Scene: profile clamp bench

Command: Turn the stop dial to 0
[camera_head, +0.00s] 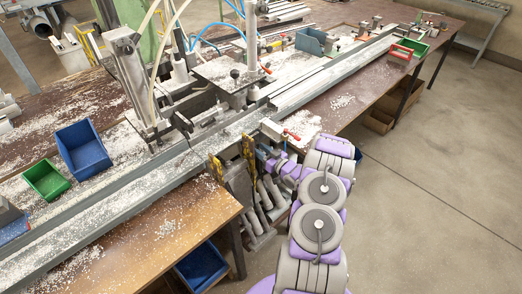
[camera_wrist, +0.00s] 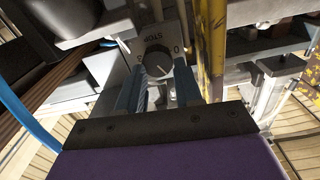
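The stop dial (camera_wrist: 158,63) is a round dark knob on a light grey plate, seen near the top middle of the wrist view. The plate carries the word STOP upside down and small marks on both sides of the knob. A pale pointer line shows on the knob, but its exact setting is too small to tell. My gripper (camera_wrist: 160,82) is open, with one bluish finger on each side below the dial and a gap between them. I cannot tell whether the fingers touch the knob. In the head view my gripper (camera_head: 273,160) is at the bench's front edge; the dial cannot be made out there.
A yellow upright part (camera_wrist: 213,45) stands close right of the dial. A red-handled clamp (camera_head: 291,134) sits above my gripper. A long metal profile (camera_head: 110,207) runs along the bench. Blue (camera_head: 82,148) and green (camera_head: 46,179) bins stand at left. The floor at right is clear.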

